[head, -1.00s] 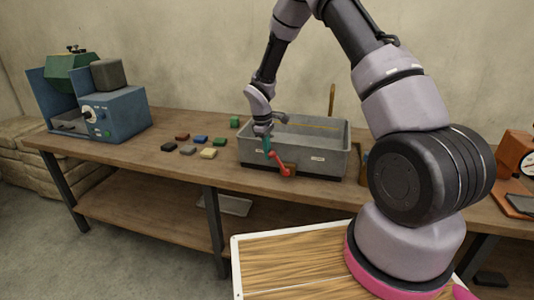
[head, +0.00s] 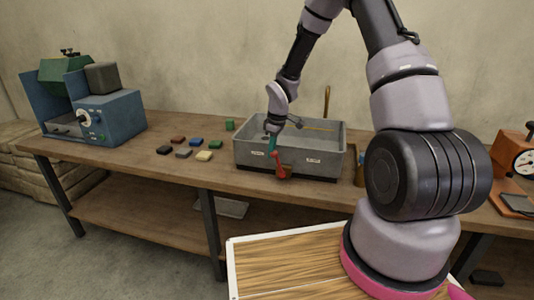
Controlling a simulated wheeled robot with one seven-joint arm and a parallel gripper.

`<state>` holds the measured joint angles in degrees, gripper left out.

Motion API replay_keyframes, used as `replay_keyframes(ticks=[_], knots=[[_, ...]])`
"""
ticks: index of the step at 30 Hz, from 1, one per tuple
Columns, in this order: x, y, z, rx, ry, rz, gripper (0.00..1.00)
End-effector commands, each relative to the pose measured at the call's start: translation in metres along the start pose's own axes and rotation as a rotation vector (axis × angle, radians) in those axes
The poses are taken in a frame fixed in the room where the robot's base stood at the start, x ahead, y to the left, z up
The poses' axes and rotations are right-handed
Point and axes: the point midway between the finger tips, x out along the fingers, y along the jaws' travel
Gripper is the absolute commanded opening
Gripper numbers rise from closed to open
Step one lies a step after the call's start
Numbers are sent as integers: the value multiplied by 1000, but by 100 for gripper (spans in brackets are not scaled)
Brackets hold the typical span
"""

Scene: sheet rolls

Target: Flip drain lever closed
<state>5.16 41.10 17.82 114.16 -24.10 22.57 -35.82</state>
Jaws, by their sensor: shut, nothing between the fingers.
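The grey basin (head: 325,146) sits on the workbench, with two small pale labels on its front wall. The red drain lever (head: 278,166) is at the lower front of the basin, beside a brown valve body (head: 288,171). It hangs steeply, its lower end slightly right of its top. My gripper (head: 273,151) reaches down over the basin's front rim. Its teal fingers are shut with nothing between them, at the lever's upper end. They look very close to the lever, but I cannot tell if they touch. The label wording is too small to read.
Several small coloured blocks (head: 183,153) lie left of the basin, and a green block (head: 229,125) is near its corner. A blue machine (head: 112,117) stands at the far left. An orange gauge device (head: 515,160) is at the right. The bench front edge is clear.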

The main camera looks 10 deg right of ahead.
Motion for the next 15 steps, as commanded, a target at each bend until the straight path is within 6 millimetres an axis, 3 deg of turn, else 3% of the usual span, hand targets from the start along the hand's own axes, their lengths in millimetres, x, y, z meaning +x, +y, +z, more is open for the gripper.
replay_keyframes(ticks=[15], knots=[[-16, 8, 47, -2, -3, 0, 0]])
